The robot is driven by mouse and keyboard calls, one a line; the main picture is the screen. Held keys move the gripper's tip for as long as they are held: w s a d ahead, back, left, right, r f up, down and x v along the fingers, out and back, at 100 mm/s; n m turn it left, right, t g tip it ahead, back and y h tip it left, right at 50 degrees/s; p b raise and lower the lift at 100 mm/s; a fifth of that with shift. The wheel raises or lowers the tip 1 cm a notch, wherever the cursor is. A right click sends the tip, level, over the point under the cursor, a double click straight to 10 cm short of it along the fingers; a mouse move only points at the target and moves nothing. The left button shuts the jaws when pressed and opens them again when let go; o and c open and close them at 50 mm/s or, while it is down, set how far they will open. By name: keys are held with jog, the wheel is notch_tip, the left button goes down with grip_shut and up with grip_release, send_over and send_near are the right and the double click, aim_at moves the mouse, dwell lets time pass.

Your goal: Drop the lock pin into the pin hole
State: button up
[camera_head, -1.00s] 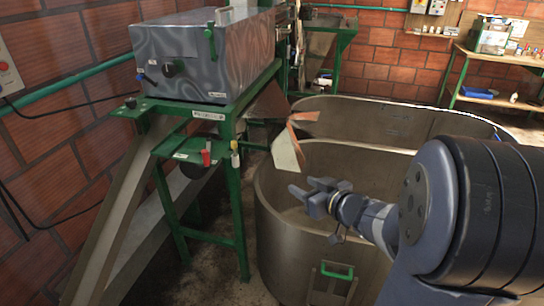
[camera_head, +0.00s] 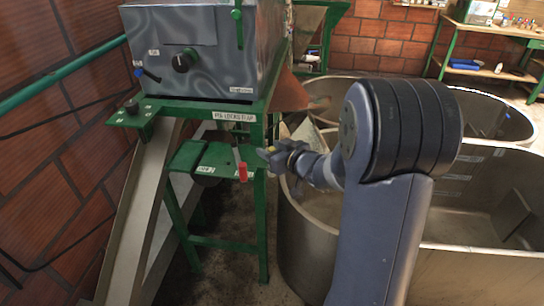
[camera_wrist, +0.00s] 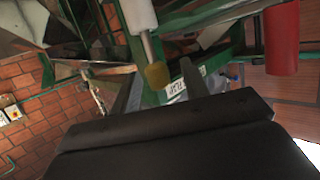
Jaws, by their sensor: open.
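My gripper (camera_head: 272,156) is open beside the right front of the green stand. In the wrist view its two fingers (camera_wrist: 158,68) stand apart, with the yellow end (camera_wrist: 157,77) of a thin metal rod between them; contact is unclear. A white cylinder (camera_wrist: 138,14) is at the rod's other end. This looks like the lock pin, but I cannot be sure. A red handle (camera_head: 243,172) hangs just left of my gripper; a red cylinder (camera_wrist: 282,38) shows at right in the wrist view. A label about the pin and flap (camera_head: 234,117) is above. I cannot make out the pin hole.
A grey metal box (camera_head: 190,50) sits on the green stand (camera_head: 263,220). A sloping chute (camera_head: 135,215) is at left. A large round-walled tank (camera_head: 300,250) stands at right, close to my arm. A shelf with bottles (camera_head: 490,70) is at the back.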

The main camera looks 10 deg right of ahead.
grip_shut()
dwell(0.4)
